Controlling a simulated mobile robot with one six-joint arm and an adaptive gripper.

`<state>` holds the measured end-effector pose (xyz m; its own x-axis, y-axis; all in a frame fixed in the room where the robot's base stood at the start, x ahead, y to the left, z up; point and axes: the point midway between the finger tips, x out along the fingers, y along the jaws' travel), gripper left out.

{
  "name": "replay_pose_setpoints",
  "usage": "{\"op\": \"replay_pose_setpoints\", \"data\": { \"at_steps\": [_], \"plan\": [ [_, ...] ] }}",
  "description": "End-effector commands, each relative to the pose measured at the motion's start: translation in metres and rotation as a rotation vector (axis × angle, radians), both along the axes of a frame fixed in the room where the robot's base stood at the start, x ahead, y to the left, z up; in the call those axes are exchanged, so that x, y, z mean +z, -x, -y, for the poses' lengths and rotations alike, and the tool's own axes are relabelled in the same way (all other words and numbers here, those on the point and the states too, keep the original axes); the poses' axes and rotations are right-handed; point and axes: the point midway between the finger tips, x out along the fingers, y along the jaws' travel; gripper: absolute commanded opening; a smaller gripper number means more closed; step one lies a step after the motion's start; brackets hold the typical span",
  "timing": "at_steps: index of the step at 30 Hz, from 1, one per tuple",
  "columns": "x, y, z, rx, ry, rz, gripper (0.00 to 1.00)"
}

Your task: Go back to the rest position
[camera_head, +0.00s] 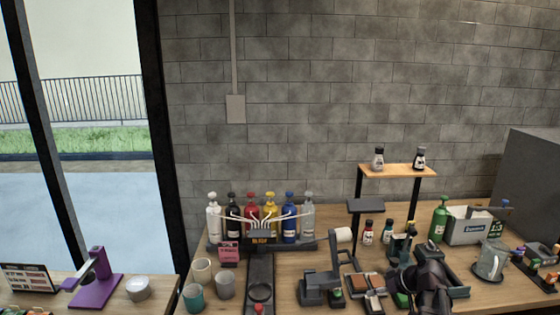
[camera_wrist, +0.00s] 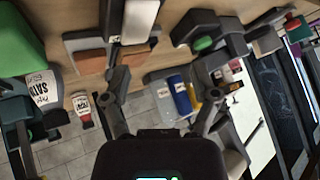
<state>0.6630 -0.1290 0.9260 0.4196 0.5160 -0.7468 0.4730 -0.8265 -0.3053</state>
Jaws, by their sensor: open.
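My gripper (camera_wrist: 162,70) shows in the wrist view with its two dark fingers spread apart and nothing held between them. In the head view a dark shape that looks like my arm's end (camera_head: 428,284) is over the right part of the wooden workbench (camera_head: 385,238), low in the picture. Its fingertips cannot be made out there. In the wrist view the picture is turned, and brush-like blocks (camera_wrist: 88,50), a small white-labelled bottle (camera_wrist: 82,108) and a green item (camera_wrist: 18,45) lie around the fingers.
A row of coloured bottles (camera_head: 270,216) stands at the bench's back left, with cups (camera_head: 202,270) in front. A small raised wooden shelf (camera_head: 398,171) holds two bottles. A white box (camera_head: 468,226) and a glass pitcher (camera_head: 490,262) stand at right. Free room is above the bench.

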Motion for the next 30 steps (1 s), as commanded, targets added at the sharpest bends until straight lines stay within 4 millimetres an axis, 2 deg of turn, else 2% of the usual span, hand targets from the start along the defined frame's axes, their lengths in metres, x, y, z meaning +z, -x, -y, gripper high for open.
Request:
{"op": "replay_pose_setpoints", "data": {
  "at_steps": [1,6,15,22,30],
  "plan": [
    [0.0,0.009,-0.016,-0.002,0.014,-0.047,0.77],
    [-0.009,0.032,-0.052,-0.044,0.08,-0.206,0.77],
    [-0.016,0.079,-0.1,-0.177,0.248,-0.434,0.77],
    [-0.014,0.112,-0.122,-0.307,0.387,-0.537,0.77],
    [-0.012,0.126,-0.129,-0.391,0.462,-0.568,0.77]
  ]
}}
